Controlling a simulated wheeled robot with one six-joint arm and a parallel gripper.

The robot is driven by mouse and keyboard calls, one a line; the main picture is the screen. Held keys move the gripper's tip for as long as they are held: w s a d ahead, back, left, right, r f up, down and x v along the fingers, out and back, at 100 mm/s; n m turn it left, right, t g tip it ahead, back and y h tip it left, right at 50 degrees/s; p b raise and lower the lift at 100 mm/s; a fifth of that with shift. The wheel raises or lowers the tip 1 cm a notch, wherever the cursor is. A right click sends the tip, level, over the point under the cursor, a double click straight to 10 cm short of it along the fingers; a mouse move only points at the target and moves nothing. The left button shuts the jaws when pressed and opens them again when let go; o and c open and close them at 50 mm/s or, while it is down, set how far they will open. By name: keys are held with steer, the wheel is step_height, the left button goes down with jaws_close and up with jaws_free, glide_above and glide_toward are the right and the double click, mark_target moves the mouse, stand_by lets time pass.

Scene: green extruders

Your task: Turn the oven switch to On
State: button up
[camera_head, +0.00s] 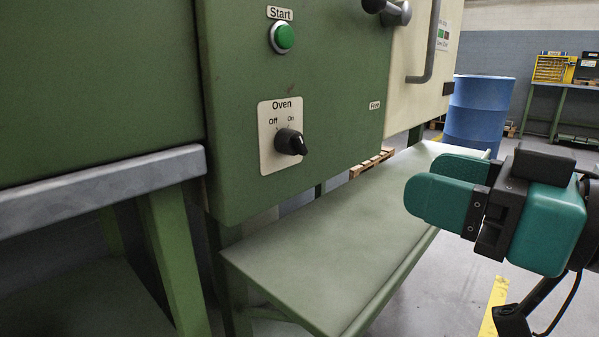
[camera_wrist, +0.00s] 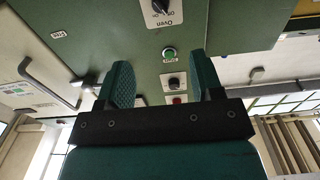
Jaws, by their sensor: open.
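The oven switch (camera_head: 291,142) is a black knob on a pale plate (camera_head: 268,160) labelled Oven, with Off at upper left and On at upper right. The plate is on the green cabinet front (camera_head: 330,110). I cannot clearly tell which label the knob points to. In the wrist view, which looks upside down, the switch (camera_wrist: 160,7) shows at the top edge, partly cut off. My gripper (camera_head: 422,188) has teal fingers, open and empty, to the right of and lower than the switch, apart from it. Its fingers also show in the wrist view (camera_wrist: 160,78).
A green Start button (camera_head: 283,37) is above the switch. A green shelf (camera_head: 330,250) runs below the cabinet. A long handle (camera_head: 431,45) sticks out on the cream panel at the right. A blue barrel (camera_head: 478,112) stands behind. Open space lies between gripper and cabinet.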

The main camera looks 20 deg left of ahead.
mark_target(304, 147)
steer(key=p+x, duration=1)
steer(key=x, duration=0.7)
steer(key=shift+a, duration=0.15)
steer(key=c, duration=0.9)
